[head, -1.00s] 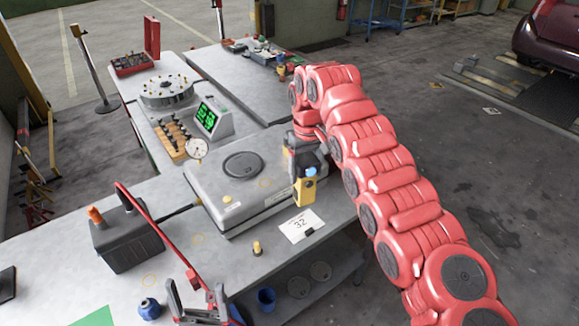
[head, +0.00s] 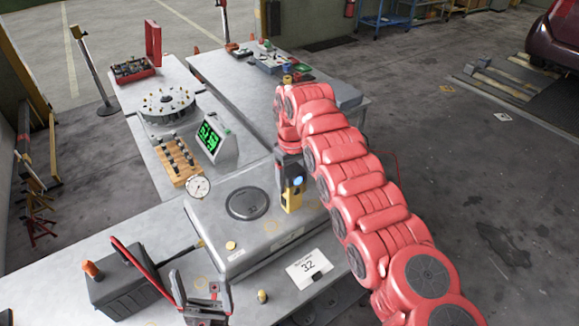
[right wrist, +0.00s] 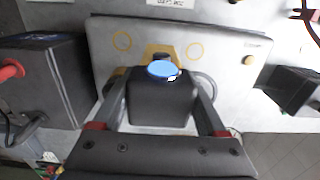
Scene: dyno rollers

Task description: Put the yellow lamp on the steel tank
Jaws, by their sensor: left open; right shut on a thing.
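The yellow lamp (head: 291,195), with a black upper part and a blue lens, is upright in my right gripper (head: 290,163) in the head view. Its base appears over the right part of the steel tank (head: 215,223); I cannot tell whether they touch. In the right wrist view the lamp (right wrist: 160,100) sits between the gripper's two fingers, with the grey tank (right wrist: 225,45) behind it. The tank is a flat grey box with a dark round lid and ring marks. My left gripper (head: 202,298) is open and empty at the bottom of the head view.
A card marked 32 (head: 308,267) and a small brass piece (head: 263,296) lie in front.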

